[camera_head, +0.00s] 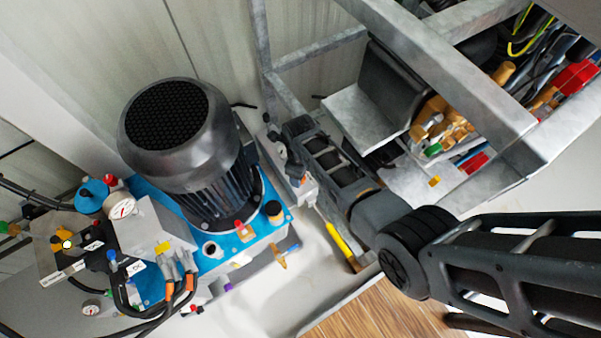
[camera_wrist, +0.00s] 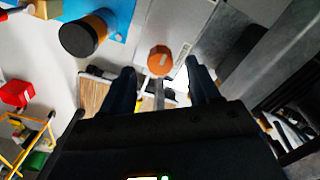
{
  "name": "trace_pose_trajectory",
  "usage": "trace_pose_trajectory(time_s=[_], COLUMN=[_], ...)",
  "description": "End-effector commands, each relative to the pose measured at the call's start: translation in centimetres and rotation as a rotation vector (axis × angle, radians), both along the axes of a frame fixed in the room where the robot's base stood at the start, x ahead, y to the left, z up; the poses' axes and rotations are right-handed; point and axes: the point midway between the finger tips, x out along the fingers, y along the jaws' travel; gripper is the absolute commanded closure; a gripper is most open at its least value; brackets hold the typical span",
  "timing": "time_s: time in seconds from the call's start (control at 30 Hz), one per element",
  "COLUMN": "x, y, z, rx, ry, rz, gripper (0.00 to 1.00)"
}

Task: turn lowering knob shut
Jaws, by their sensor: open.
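In the wrist view, an orange-brown faceted knob (camera_wrist: 160,60), which looks like the lowering knob, sits at the edge of a grey metal block (camera_wrist: 172,25). My gripper (camera_wrist: 162,80) is open, with one dark fingertip left of the knob and one right of it in the picture. The knob lies between and slightly beyond the tips, with a visible gap on both sides. A thin grey rod (camera_wrist: 159,92) shows just below it. In the head view, my arm reaches in from the right and ends by the grey block (camera_head: 292,180); the fingertips are hard to make out there.
A large black motor (camera_head: 185,150) stands on a blue tank top (camera_head: 215,265). A black cap with an orange band (camera_wrist: 83,35) is left of my gripper. A grey steel frame (camera_head: 440,70) stands close on the right. A yellow handle (camera_head: 340,240) is below my arm.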

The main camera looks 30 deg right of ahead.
Motion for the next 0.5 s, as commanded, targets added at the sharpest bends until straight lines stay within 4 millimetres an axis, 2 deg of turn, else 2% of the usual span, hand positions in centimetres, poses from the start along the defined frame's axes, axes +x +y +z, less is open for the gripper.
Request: trace_pose_trajectory(time_s=[0.03,0.2,0.33,0.5], x=[0.1,0.0,0.0,0.0], y=[0.0,0.0,0.0,0.0], z=[1.1,3.4,4.4,4.7], rx=[-0.001,-0.001,-0.001,-0.001], ry=[-0.003,-0.002,-0.001,-0.001], rz=[0.0,0.0,0.0,0.0], gripper=[0.39,0.39,0.39,0.39])
